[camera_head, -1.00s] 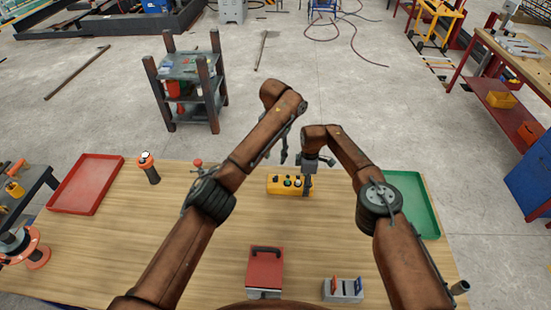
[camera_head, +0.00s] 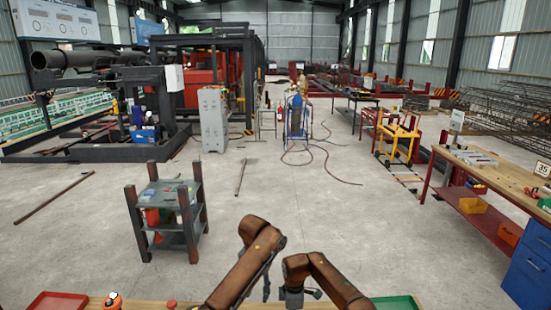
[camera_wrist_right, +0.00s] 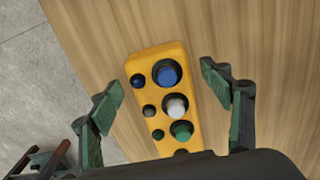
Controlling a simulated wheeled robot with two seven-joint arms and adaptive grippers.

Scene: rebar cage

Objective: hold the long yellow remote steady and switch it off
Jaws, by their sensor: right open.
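The long yellow remote (camera_wrist_right: 175,62) lies on the wooden table in the right wrist view. It carries large blue, white and green buttons and smaller dark ones beside them; its near end is hidden by my right gripper's body. My right gripper (camera_wrist_right: 160,93) is open, with one green finger on each side of the remote, apparently apart from it. In the head view the remote is out of frame. My left gripper (camera_head: 267,287) hangs at the bottom of that view, left of my right arm; its finger gap is unclear.
Only the far strip of the table (camera_head: 145,304) shows in the head view, with the red tray (camera_head: 57,302) at left and the green tray (camera_head: 397,303) at right. A dark shelf (camera_head: 172,240) stands on the floor beyond.

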